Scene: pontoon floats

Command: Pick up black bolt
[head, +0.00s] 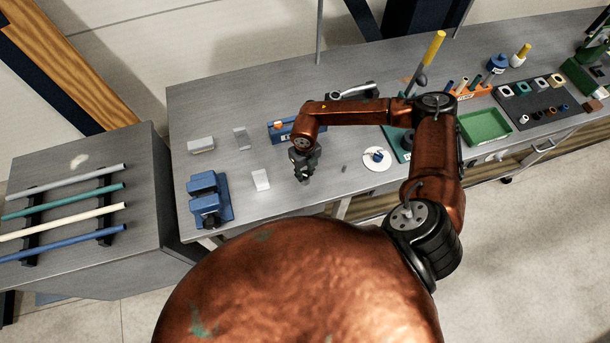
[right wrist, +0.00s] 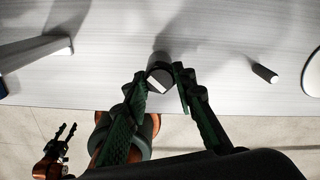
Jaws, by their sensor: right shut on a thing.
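The black bolt (right wrist: 160,66) shows in the right wrist view as a dark, short piece with a pale end face. It is between the fingertips of my right gripper (right wrist: 160,80), which is shut on it just over the grey bench. I cannot tell whether the bolt touches the bench. In the head view my right gripper (head: 304,170) points down at the bench, and the bolt cannot be made out there.
A small dark pin (right wrist: 264,73) lies right of my right gripper, near a white disc (head: 377,159) with a blue piece. A blue vise (head: 208,199) and a white block (head: 261,180) stand to the left. A green tray (head: 485,126) is farther right. The bench's front edge is close.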

